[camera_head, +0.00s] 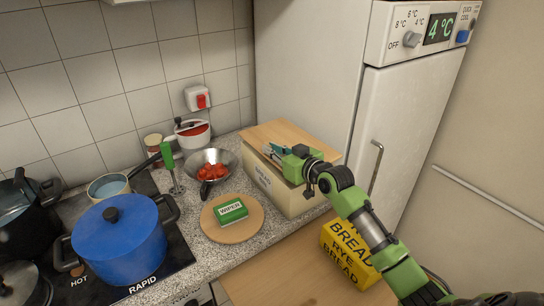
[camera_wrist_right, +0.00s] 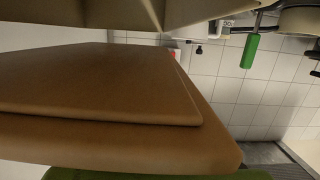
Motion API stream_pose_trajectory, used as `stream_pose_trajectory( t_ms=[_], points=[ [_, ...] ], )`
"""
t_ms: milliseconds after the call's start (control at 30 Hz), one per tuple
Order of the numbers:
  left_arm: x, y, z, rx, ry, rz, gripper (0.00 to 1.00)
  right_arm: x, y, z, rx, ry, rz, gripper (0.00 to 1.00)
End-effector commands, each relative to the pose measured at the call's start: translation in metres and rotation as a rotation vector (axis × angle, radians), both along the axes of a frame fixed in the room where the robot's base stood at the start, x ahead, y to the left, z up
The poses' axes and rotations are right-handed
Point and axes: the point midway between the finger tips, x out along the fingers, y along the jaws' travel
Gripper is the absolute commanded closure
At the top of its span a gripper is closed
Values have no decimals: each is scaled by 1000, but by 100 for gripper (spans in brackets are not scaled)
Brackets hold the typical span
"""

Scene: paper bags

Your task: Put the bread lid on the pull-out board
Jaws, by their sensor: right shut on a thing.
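The bread lid (camera_head: 282,132) is a flat tan wooden panel over the cream bread box (camera_head: 276,187) beside the fridge. My right gripper (camera_head: 284,151) is shut on the lid at its front side. In the right wrist view the lid (camera_wrist_right: 100,85) fills much of the picture, with a stepped inner panel. A gap shows there between it and the cream box wall (camera_wrist_right: 190,10). A green piece of my gripper shows along the bottom. The pull-out board (camera_head: 275,278) is the wooden surface at the bottom of the head view. My left gripper is not in view.
A yellow rye bread bag (camera_head: 347,250) stands on the board's right side, below my right arm. The board's left part is clear.

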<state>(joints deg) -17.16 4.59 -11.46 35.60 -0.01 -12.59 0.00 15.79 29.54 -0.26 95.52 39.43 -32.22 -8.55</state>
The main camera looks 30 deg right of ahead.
Motion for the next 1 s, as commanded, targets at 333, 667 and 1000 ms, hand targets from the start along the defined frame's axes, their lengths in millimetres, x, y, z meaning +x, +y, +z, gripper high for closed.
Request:
stream_pose_trajectory(
  t_ms=[333,667,1000],
  points=[
    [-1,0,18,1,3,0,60,6,-1,-32,0,-1,-1,100],
    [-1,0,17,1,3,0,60,5,-1,-34,1,3,0,72],
    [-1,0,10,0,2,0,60,4,-1,-40,2,0,-1,72]
  ],
)
